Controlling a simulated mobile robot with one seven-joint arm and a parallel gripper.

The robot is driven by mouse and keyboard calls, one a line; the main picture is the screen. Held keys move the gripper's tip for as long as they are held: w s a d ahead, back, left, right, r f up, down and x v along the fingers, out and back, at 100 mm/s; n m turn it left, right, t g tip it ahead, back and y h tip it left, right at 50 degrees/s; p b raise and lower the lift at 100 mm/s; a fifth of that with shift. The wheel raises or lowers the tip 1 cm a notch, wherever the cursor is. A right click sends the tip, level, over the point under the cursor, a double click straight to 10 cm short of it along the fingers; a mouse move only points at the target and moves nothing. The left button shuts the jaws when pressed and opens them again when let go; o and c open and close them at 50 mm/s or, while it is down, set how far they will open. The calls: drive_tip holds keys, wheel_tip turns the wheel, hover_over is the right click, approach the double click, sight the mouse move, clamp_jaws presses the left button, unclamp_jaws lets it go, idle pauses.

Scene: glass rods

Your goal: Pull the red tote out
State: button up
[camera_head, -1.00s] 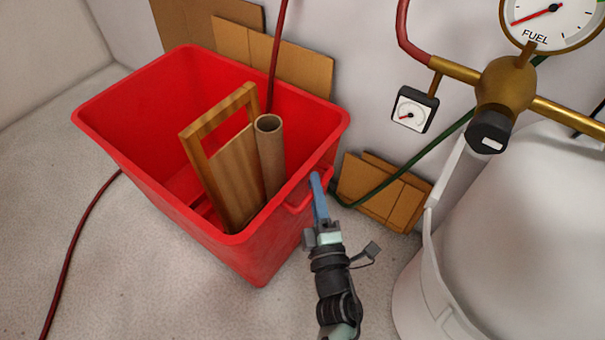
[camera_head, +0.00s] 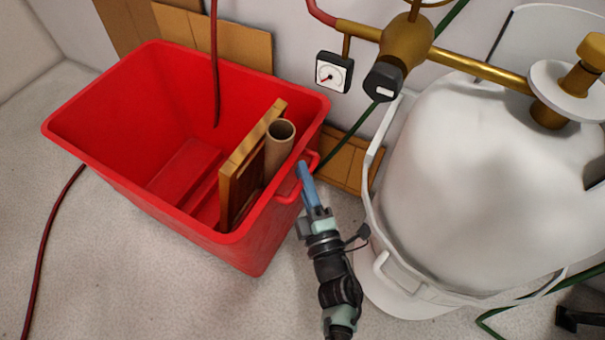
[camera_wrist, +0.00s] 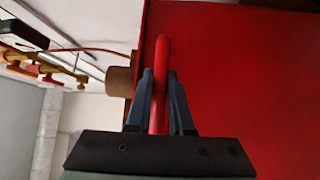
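The red tote (camera_head: 130,178) stands upright on the pale floor in the head view, its open top facing up. My gripper (camera_head: 304,170) is at the tote's right side, at the red handle (camera_head: 285,198). In the wrist view the two dark blue fingers (camera_wrist: 160,88) close on the handle bar (camera_wrist: 162,55) from both sides, with the tote's red wall (camera_wrist: 245,90) at right. A wooden frame (camera_head: 240,180) leans in the tote's right end beside a cardboard tube (camera_head: 279,148).
A large white tank (camera_head: 480,170) stands close on the right, with brass pipes (camera_head: 460,66) and a small gauge (camera_head: 333,73) above. Cardboard sheets (camera_head: 240,45) lean on the wall behind. A dark red hose (camera_head: 214,60) hangs over the tote. Floor at front left is open.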

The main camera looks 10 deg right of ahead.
drive_tip(key=o, duration=0.4)
drive_tip(key=shift+s+d+f+p, duration=0.3)
drive_tip(key=shift+s+p, duration=0.4)
drive_tip(key=shift+s, duration=1.4)
drive_tip(key=shift+s+d+f+p, duration=0.3)
drive_tip(key=shift+s+p, duration=0.35)
drive_tip(key=shift+s, duration=1.5)
drive_tip(key=shift+s+d+f+p, duration=0.3)
drive_tip(key=shift+s+p, duration=0.4)
drive_tip(key=shift+s, duration=1.4)
drive_tip(key=shift+o, duration=0.2)
